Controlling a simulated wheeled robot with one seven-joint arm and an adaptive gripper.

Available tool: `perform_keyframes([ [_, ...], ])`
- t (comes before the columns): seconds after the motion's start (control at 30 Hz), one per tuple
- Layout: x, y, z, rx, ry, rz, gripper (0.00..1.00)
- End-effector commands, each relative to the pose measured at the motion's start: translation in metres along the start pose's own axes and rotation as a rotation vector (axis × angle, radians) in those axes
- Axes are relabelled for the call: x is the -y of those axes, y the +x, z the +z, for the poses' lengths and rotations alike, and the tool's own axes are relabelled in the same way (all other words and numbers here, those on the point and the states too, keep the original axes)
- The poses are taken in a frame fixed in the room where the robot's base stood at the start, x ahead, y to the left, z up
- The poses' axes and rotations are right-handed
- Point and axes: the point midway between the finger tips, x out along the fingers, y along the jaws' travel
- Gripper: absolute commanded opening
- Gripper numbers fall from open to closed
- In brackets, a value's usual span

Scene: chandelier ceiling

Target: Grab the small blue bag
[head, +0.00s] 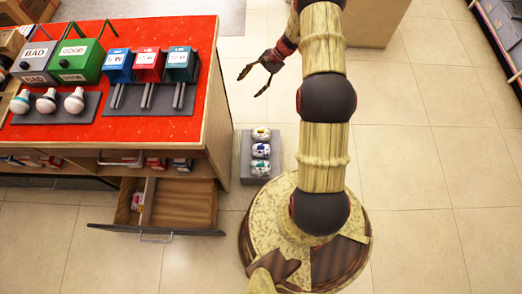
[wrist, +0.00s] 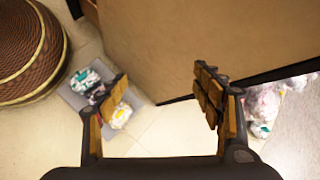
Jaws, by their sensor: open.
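Three small, mostly white bags lie in a row on a grey tray (head: 246,160) on the floor, between the cabinet and my base. The far one has yellow and blue marks (head: 261,134), the middle one looks bluish (head: 261,151), and the near one has green and blue marks (head: 261,168). I cannot tell for sure which is the blue bag. My gripper (head: 252,82) is open and empty, beyond the tray and above the floor. In the wrist view, the tray (wrist: 75,98) is at the left; my left finger partly hides the middle bag.
A cabinet with a red top (head: 130,128) stands left of the tray, holding boxes and bulbs. Its lower drawer (head: 180,203) is open. The cabinet's side panel (wrist: 165,45) fills the wrist view's middle. Pale bags (wrist: 264,103) lie at its right. Floor at right is clear.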

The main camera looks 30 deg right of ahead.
Motion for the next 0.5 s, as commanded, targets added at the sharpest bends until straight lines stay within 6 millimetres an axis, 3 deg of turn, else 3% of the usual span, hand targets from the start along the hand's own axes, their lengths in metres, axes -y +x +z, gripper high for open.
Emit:
perform_keyframes([
  [0.03,-0.016,0.018,-0.022,0.021,0.052,-0.019,0.66],
  [0.2,-0.061,0.071,-0.081,0.08,0.214,-0.097,0.66],
  [0.5,-0.161,0.176,-0.158,0.175,0.499,-0.242,0.66],
])
